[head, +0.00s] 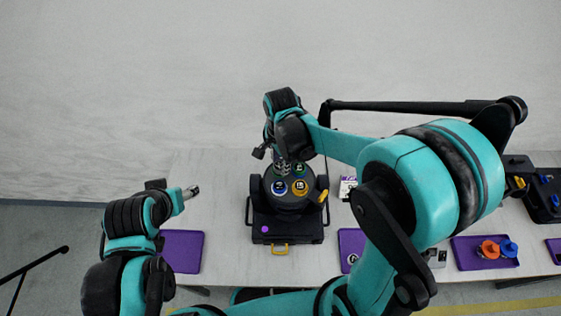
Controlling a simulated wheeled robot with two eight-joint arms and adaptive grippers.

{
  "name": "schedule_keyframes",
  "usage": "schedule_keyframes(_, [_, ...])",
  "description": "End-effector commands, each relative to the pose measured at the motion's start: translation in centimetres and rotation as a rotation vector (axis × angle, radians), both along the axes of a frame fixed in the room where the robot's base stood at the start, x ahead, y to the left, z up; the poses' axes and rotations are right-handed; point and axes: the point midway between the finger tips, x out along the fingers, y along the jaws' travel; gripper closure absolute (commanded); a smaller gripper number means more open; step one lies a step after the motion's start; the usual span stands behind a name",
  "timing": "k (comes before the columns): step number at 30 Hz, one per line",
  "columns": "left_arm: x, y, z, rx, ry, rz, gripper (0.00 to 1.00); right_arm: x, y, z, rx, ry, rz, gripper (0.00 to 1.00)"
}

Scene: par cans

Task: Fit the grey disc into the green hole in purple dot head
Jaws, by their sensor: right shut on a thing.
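The purple dot head is a black head (288,204) on a dark base with a purple dot (264,229) at its front left. Its round face shows a green-ringed hole (299,169) at the upper right, a blue ring at the lower left and a yellow ring at the lower right. My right gripper (281,166) points down over the upper left of this face, beside the green hole. It is shut on the grey disc, which is mostly hidden by the fingers. My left gripper (191,192) is off to the left of the head, and its jaws are too small to read.
A purple tray (182,252) lies left of the head and another (350,240) right of it, partly behind my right arm. A farther tray (460,254) holds orange and blue parts. Another black device (543,207) stands at the far right. The table left of the head is mostly clear.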

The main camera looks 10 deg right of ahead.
Motion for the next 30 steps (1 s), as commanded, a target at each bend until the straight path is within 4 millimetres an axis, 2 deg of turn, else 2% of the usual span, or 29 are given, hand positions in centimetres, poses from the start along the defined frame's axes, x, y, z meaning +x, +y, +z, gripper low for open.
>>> schedule_keyframes(9, [0.0,0.0,-0.7,0.000,0.000,0.000,0.41,0.0,0.0,-0.7,0.000,0.000,0.000,0.89])
schedule_keyframes(10, [0.0,0.0,-0.6,0.000,0.000,0.000,0.41,0.0,0.0,-0.7,0.000,0.000,0.000,0.64])
schedule_keyframes(12, [0.0,0.0,-0.6,0.000,0.000,0.000,0.41,0.0,0.0,-0.6,0.000,0.000,0.000,0.45])
schedule_keyframes(23, [0.0,0.0,-0.6,0.000,0.000,0.000,0.41,0.0,0.0,-0.3,0.000,0.000,0.000,0.45])
schedule_keyframes(26, [0.0,0.0,-0.6,0.000,0.000,0.000,0.41,0.0,0.0,0.7,0.000,0.000,0.000,0.45])
schedule_keyframes(30, [0.0,0.0,-0.6,0.000,0.000,0.000,0.41,0.0,0.0,3.4,0.000,0.000,0.000,0.45])
